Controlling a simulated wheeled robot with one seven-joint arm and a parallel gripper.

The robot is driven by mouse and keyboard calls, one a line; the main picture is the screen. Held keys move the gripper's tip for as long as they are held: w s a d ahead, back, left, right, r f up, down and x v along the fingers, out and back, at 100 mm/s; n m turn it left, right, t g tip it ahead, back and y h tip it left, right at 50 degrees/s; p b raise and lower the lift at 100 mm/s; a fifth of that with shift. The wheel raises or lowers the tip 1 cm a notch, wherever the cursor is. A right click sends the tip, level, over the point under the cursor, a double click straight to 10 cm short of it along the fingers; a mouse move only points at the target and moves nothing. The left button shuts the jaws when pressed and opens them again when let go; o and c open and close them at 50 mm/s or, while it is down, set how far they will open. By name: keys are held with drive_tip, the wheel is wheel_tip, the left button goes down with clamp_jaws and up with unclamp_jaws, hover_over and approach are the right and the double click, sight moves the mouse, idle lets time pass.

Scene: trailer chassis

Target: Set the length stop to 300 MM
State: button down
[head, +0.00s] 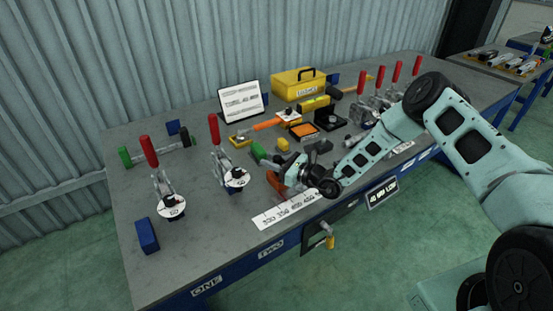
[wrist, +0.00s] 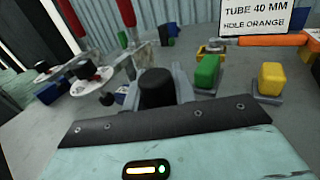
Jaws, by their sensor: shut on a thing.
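A white scale strip (head: 287,212) with printed numbers runs along the bench's front edge; its left end seems to read 300. My gripper (head: 279,178) is low over the bench just behind the strip. In the wrist view, a black knob (wrist: 157,88) stands upright between grey finger parts, and my gripper is shut on it. It appears to be the length stop's knob. My gripper and wrist hide the stop's lower part and pointer in the head view, so I cannot tell its reading.
Two red-handled clamps (head: 150,152) (head: 215,130) with round white dials stand to the left. Green (wrist: 206,72) and yellow (wrist: 271,78) blocks are close behind the gripper. A sign (head: 243,101) reads tube 40 mm, hole orange. A blue block (head: 147,235) is at the front left.

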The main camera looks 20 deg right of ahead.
drive_tip(key=a, duration=0.1)
drive_tip(key=s+a, duration=0.1)
drive_tip(key=a, duration=0.3)
drive_tip(key=shift+s+f+p, duration=0.1)
drive_tip(key=shift+s+p, duration=0.25)
drive_tip(key=c, duration=1.1)
unclamp_jaws()
drive_tip(key=shift+c, duration=0.2)
drive_tip(key=shift+s, duration=0.1)
